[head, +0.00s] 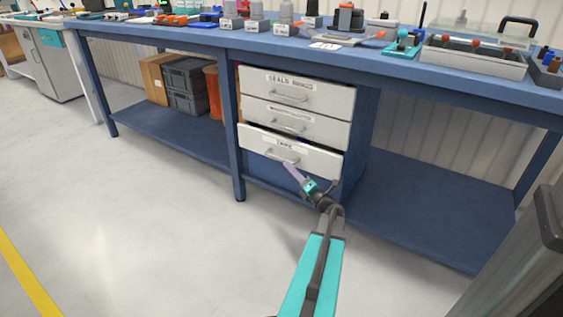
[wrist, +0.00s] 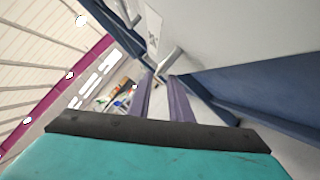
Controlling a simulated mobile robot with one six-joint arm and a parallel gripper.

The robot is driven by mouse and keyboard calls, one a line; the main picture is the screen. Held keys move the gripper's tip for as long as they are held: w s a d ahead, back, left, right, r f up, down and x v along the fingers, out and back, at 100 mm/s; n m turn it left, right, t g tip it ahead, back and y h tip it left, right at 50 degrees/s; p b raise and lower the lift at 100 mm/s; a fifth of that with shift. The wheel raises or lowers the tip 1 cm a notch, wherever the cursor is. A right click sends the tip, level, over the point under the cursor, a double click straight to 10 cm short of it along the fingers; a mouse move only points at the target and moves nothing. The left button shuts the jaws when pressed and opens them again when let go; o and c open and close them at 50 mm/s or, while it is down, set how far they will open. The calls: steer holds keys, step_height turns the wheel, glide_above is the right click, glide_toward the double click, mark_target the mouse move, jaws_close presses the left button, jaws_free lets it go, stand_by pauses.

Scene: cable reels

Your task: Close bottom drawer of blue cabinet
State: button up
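The blue cabinet (head: 363,135) under the workbench has three white-fronted drawers in the head view. The bottom drawer (head: 318,160) stands out a little from the cabinet, with a dark gap along its top edge. Its grey bar handle (head: 276,155) is on the front, and a handle also shows in the wrist view (wrist: 170,62). My gripper (head: 288,165) has purple fingers pointing at the bottom drawer's handle. In the wrist view the fingers (wrist: 160,80) are apart with a gap between them, tips close to the handle. I cannot tell whether they touch it.
The top drawer (head: 318,93) and middle drawer (head: 325,128) are above. A blue bench leg (head: 233,150) stands just left of the drawers. The lower shelf (head: 420,210) to the right is bare. Grey crates (head: 186,85) sit on the left shelf. The floor (head: 150,220) in front is clear.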

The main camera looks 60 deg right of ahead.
mark_target(281, 159)
steer(key=shift+b+x, duration=0.75)
steer(key=shift+x, duration=2.5)
steer(key=shift+c, duration=0.5)
steer(key=shift+a, duration=0.1)
jaws_close()
